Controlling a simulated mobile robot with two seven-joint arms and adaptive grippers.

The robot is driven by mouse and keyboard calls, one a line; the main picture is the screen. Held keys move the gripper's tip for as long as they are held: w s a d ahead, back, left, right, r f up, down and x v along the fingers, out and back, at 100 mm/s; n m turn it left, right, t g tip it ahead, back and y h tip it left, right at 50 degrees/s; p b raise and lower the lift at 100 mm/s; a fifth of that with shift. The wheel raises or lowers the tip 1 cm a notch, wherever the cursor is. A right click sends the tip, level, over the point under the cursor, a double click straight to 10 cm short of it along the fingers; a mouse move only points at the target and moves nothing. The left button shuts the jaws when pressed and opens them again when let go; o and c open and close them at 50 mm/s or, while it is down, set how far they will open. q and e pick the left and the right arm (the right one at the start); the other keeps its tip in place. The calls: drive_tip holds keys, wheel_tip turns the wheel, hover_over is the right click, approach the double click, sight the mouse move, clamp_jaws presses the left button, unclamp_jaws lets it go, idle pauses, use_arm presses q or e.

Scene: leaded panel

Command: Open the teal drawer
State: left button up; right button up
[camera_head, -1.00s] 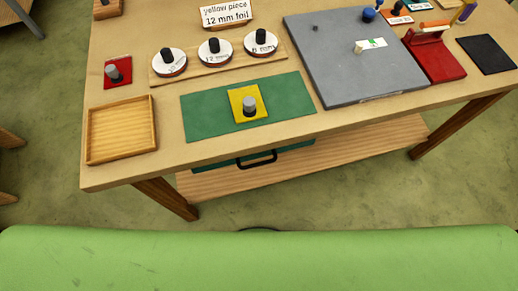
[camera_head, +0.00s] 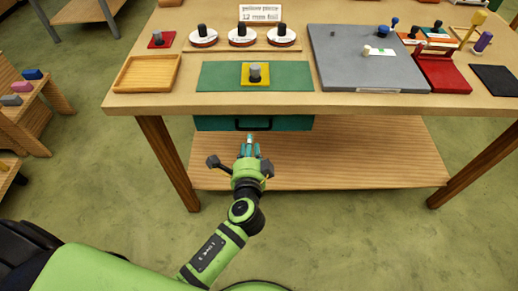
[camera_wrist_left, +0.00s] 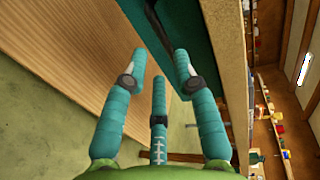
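The teal drawer (camera_head: 292,123) hangs under the tabletop's front edge and looks shut. Its dark handle (camera_head: 268,125) is at the middle of its front. My left gripper (camera_head: 249,146) is in front of and just below the handle. In the left wrist view, the teal fingers (camera_wrist_left: 159,62) are spread apart with nothing between them. The handle (camera_wrist_left: 153,18) shows there ahead of the fingertips, and the teal drawer front (camera_wrist_left: 197,30) lies beside and beyond the right finger. I see no contact with the handle. My right gripper is not in view.
The table (camera_head: 400,107) carries a green mat (camera_head: 218,78), a wooden tray (camera_head: 147,74) and a grey board (camera_head: 340,70). A lower wooden shelf (camera_head: 370,155) lies under the drawer. Table legs (camera_head: 168,160) stand at both sides. Floor in front is clear.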

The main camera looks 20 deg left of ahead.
sight(250, 130)
use_arm(q)
drive_tip(key=x, duration=0.7)
drive_tip(key=shift+w+a+r+p, duration=0.1)
drive_tip(key=shift+w+a+p, duration=0.15)
drive_tip(key=shift+p, duration=0.1)
clamp_jaws()
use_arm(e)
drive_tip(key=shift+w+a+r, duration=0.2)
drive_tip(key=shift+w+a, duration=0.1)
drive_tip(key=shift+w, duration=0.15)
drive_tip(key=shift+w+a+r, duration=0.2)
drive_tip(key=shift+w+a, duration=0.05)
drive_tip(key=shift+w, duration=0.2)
